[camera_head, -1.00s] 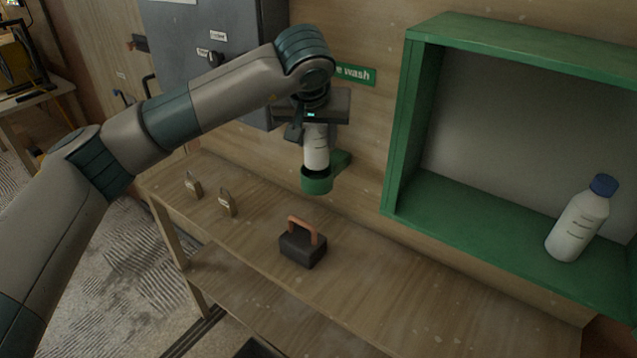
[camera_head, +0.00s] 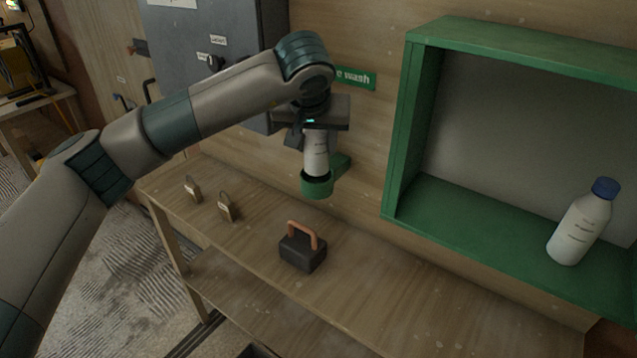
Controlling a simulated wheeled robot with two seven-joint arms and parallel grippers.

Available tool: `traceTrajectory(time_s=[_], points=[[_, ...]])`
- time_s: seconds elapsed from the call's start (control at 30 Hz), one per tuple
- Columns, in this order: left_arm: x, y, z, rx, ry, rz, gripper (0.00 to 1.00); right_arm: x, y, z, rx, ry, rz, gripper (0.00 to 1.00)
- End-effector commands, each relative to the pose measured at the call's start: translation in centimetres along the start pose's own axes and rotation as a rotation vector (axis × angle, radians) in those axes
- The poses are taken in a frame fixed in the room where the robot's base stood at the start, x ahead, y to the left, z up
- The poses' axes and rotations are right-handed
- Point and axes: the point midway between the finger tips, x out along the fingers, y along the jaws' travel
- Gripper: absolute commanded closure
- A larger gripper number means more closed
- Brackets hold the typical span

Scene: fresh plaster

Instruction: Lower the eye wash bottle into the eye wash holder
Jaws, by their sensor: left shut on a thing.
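My left gripper (camera_head: 311,128) is shut on a white eye wash bottle (camera_head: 316,156), which hangs nearly upright. The gripper hides the bottle's top. The green eye wash holder (camera_head: 317,187) is a round cup fixed to the wooden wall. The bottle's lower end is at the cup's mouth and its bottom is hidden behind the front rim; how deep it sits I cannot tell. My right gripper is not in view.
A green open box (camera_head: 402,150) on the right holds another white bottle with a blue cap (camera_head: 580,228). On the wooden bench (camera_head: 390,290) lie a black block with an orange handle (camera_head: 302,250) and two brass padlocks (camera_head: 225,207), (camera_head: 193,189). A grey cabinet (camera_head: 205,45) hangs behind my arm.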

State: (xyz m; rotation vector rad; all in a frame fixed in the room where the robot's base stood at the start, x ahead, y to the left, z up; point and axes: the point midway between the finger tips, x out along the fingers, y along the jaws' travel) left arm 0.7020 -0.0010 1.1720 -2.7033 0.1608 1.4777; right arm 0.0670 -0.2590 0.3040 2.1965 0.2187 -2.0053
Motion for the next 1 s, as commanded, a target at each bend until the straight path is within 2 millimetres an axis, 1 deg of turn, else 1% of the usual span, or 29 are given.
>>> traceTrajectory(time_s=[1.0], points=[[0.82,0.00,0.51,0.000,0.001,0.000,0.89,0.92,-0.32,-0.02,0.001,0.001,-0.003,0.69]])
